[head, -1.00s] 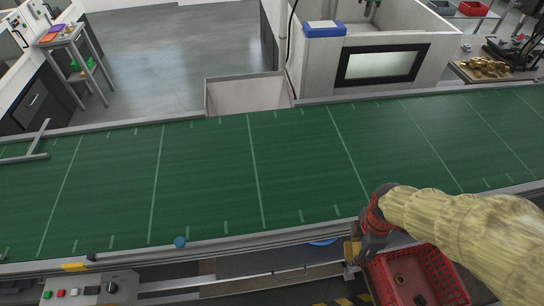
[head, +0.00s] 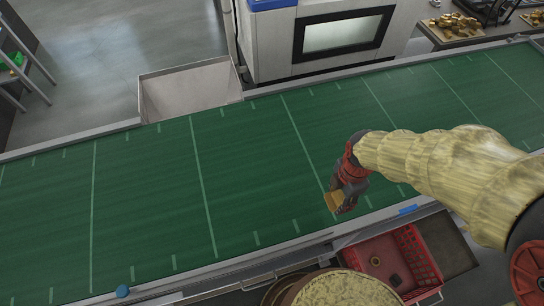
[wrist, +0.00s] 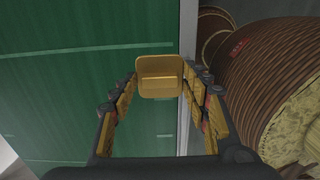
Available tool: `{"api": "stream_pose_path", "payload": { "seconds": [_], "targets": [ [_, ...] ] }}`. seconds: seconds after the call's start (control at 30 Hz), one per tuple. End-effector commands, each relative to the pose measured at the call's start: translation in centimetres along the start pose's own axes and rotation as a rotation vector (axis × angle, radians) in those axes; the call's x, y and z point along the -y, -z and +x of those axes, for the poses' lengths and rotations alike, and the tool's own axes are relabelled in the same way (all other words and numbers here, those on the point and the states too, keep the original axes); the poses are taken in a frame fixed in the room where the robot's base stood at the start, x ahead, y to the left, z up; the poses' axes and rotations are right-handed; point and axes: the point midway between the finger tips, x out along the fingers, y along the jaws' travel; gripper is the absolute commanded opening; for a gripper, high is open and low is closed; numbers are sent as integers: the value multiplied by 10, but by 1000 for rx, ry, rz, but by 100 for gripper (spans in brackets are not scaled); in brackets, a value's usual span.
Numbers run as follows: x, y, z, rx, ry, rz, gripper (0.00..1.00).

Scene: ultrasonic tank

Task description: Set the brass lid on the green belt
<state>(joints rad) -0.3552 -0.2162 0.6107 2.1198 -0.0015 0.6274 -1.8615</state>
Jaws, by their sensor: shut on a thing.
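The brass lid (wrist: 160,77) is a small golden square plate with a raised block, held between the fingertips in the wrist view. My gripper (head: 340,199) is shut on it; the lid (head: 334,201) shows as a small gold patch in the head view. The green belt (head: 245,160) runs across the head view with pale cross lines. My gripper appears over the belt's near edge, right of the middle. In the wrist view the belt (wrist: 80,90) fills the left, with its rim beneath the lid. The gap between lid and belt cannot be judged.
A red crate (head: 420,270) with a few small parts stands below the belt's near side. A grey bin (head: 188,90) and a white machine with a dark-framed window (head: 342,34) stand beyond the far edge. The belt surface is clear of objects.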

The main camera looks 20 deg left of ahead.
Motion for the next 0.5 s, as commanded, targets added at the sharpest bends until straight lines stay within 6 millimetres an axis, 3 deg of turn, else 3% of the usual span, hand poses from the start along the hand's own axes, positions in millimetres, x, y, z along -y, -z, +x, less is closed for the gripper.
{"api": "stream_pose_path", "payload": {
  "seconds": [0.2, 0.5],
  "targets": [
    [-13, 2, 6, 0, 1, 0, 8],
    [-74, 11, 33, 0, 1, -2, 8]
  ]
}}
